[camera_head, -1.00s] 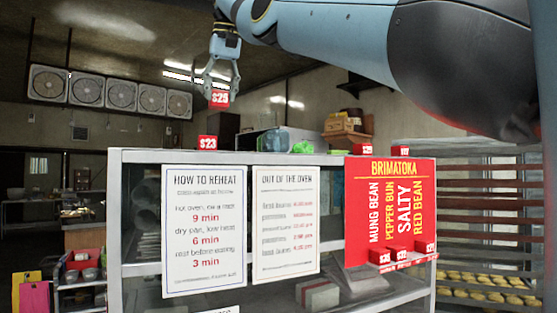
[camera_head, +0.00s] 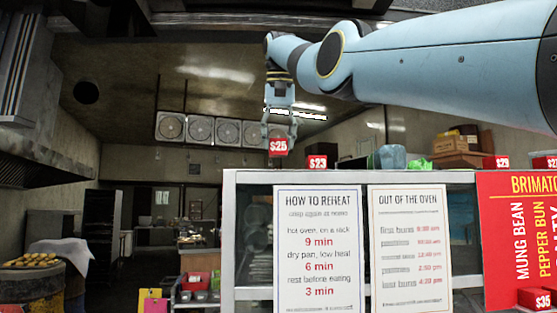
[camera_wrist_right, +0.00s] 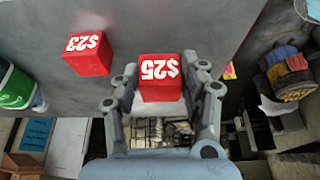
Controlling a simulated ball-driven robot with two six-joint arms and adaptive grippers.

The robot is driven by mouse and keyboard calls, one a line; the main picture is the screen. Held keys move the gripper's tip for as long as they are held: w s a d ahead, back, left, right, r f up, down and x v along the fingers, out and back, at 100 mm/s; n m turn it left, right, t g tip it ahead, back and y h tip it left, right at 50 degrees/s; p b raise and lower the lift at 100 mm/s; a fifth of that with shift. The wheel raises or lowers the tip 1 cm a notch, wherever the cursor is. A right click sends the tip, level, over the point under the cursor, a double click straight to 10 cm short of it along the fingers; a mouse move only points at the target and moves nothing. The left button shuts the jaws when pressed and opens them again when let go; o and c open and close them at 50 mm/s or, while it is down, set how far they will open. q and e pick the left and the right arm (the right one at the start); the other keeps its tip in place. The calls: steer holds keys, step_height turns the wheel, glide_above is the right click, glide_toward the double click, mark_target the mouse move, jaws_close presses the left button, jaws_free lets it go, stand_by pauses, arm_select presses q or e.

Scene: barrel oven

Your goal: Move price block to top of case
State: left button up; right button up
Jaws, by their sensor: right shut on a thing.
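My right gripper (camera_head: 279,132) is shut on the red $25 price block (camera_head: 278,147) and holds it up near the left end of the case (camera_head: 228,220). In the right wrist view the block (camera_wrist_right: 160,78) sits between the two fingertips (camera_wrist_right: 162,90). A red $23 price block (camera_head: 317,162) stands on the case top, to the right of the held one; it also shows in the right wrist view (camera_wrist_right: 87,54). The grey case top (camera_wrist_right: 150,25) fills the upper part of that view. I cannot tell the gap below the held block. My left gripper is not in view.
More price blocks (camera_head: 495,162) stand on the case top farther right, and another (camera_head: 534,298) sits lower by the red sign (camera_head: 510,230). Two white signs (camera_head: 318,250) cover the case front.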

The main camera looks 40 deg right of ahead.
mark_target(277, 154)
steer(key=f, duration=0.1)
steer(key=f+b, duration=0.2)
steer(key=shift+a+f, duration=0.3)
steer(key=shift+w+d+f, duration=0.15)
steer(key=shift+w+f, duration=0.05)
steer(key=shift+f, duration=0.15)
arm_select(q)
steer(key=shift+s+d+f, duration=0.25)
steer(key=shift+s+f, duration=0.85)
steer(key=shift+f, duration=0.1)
arm_select(e)
steer(key=shift+r, duration=0.1)
steer(key=shift+s, duration=0.15)
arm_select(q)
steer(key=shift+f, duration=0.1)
arm_select(e)
steer(key=shift+f+b, duration=0.2)
steer(key=shift+b, duration=0.1)
steer(key=o, duration=1.3)
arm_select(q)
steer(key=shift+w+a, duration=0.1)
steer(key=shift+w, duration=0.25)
arm_select(e)
steer(key=shift+o, duration=0.3)
